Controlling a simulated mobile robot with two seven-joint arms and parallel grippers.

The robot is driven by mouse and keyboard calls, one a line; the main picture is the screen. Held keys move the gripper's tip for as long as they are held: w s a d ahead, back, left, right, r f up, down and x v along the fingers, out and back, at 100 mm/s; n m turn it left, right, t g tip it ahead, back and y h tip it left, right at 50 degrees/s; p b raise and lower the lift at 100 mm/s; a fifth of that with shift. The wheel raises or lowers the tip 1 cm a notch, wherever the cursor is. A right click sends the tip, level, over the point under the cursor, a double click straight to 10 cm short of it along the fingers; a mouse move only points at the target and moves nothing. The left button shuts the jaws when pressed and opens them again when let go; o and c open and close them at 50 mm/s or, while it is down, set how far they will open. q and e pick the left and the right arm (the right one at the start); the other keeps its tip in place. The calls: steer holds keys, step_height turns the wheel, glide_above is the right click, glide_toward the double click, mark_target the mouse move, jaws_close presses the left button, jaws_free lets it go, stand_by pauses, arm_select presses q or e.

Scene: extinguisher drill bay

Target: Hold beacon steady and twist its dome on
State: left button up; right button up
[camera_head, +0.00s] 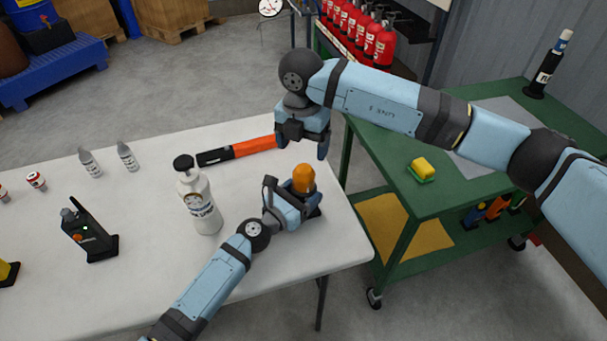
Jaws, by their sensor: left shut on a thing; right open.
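The beacon's orange dome (303,179) shows near the right end of the white table, above a dark base (315,212). My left gripper (300,199) is shut on the beacon from the left, low down, and hides most of its body. The dome sits upright on top; I cannot tell how tightly it is seated. My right gripper (302,148) is open and empty, pointing down just above and behind the dome, with a small gap visible between them.
A white bottle (203,205) stands left of the beacon. An orange-and-black baton (237,150) lies behind it. A black radio-like device (88,238) and small grey bottles (90,163) are further left. A green cart (425,200) stands right, with a yellow sponge (422,167).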

mark_target(303, 167)
step_height(303, 167, down, 10)
steer(key=shift+r, duration=0.1)
stand_by(0.4)
steer(key=c, duration=0.9)
